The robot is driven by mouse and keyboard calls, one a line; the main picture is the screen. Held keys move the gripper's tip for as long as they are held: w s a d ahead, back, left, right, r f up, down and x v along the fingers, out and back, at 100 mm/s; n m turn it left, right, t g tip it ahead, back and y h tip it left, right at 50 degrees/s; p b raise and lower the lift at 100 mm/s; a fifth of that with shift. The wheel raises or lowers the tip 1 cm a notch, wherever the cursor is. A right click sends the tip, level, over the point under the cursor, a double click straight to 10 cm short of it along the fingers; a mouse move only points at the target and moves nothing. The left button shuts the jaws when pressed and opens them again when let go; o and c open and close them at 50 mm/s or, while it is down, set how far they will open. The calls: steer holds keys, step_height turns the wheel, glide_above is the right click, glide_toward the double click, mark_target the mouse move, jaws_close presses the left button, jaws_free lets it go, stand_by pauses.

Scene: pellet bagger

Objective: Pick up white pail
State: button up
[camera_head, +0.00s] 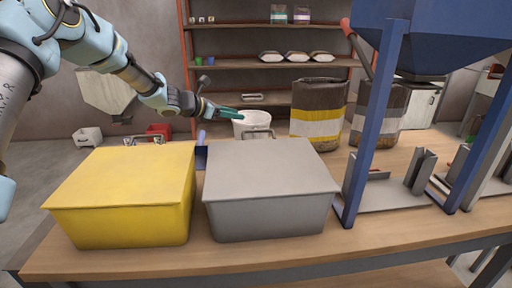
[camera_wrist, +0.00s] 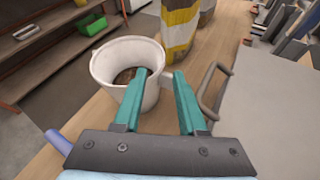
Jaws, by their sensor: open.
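The white pail (camera_head: 253,121) stands on the wooden bench, behind the grey lidded box and left of the striped sacks. In the wrist view the pail (camera_wrist: 106,71) is open-topped with dark contents at its bottom. My gripper (camera_head: 238,114) reaches in from the left, at the height of the pail's rim. In the wrist view its two green fingers (camera_wrist: 156,77) are spread apart. The left finger overlaps the pail's mouth in the picture and the right finger lies outside, on the right of the rim. I cannot tell whether either touches the pail.
A yellow lidded box (camera_head: 125,190) and a grey lidded box (camera_head: 268,184) with a handle fill the bench front. A striped sack (camera_head: 317,112) stands close right of the pail. A blue hopper frame (camera_head: 371,130) rises at the right. Shelves (camera_head: 235,63) stand behind.

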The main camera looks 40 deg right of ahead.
steer(key=f, duration=0.1)
steer(key=p, duration=0.4)
glide_above(251, 135)
steer(key=s+d, duration=0.2)
steer(key=shift+w+f, duration=0.1)
steer(key=shift+f, duration=2.35)
jaws_close()
